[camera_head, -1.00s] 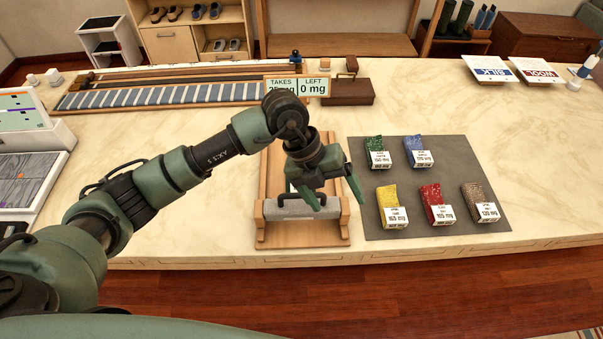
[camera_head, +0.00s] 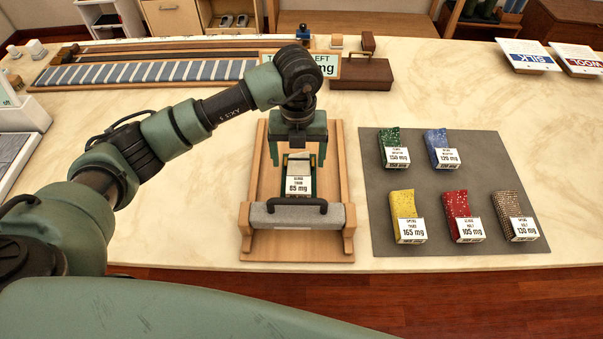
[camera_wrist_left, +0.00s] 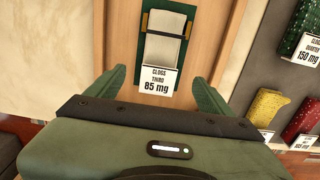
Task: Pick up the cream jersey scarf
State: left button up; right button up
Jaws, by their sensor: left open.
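A folded cream cloth (camera_head: 297,166), which fits the cream scarf, lies on a dark green backing in a wooden frame (camera_head: 258,190). It carries a white 85 mg label (camera_head: 298,185). My left gripper (camera_head: 298,159) is open and points down over the cloth, with one finger to each side. In the left wrist view the cloth (camera_wrist_left: 163,48) shows beyond my open left gripper (camera_wrist_left: 159,84), between the finger lines. Nothing is held. The gripper partly hides the cloth in the head view. My right gripper is not in view.
A grey bar with a dark handle (camera_head: 290,213) crosses the frame's near end. To the right, a grey mat (camera_head: 385,178) holds several labelled cloth swatches. A small sign (camera_head: 328,66) and a brown box (camera_head: 362,75) stand behind. The marble top left of the frame is clear.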

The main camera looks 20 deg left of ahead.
aim_at(299, 176)
pick_arm(q)
jog(key=shift+w+f, duration=0.1)
jog(key=shift+f, duration=0.4)
jog(key=shift+f+p, duration=0.3)
jog(key=shift+f, duration=0.1)
jog(key=shift+s+f+p, duration=0.3)
jog(key=shift+f+p, duration=0.15)
jog(key=shift+f, duration=0.3)
jog(key=f+p, duration=0.1)
jog(key=f, duration=0.3)
jog(key=shift+w+f, duration=0.2)
jog(key=c, duration=1.6)
jog(key=shift+r, duration=0.1)
jog(key=shift+c, duration=0.2)
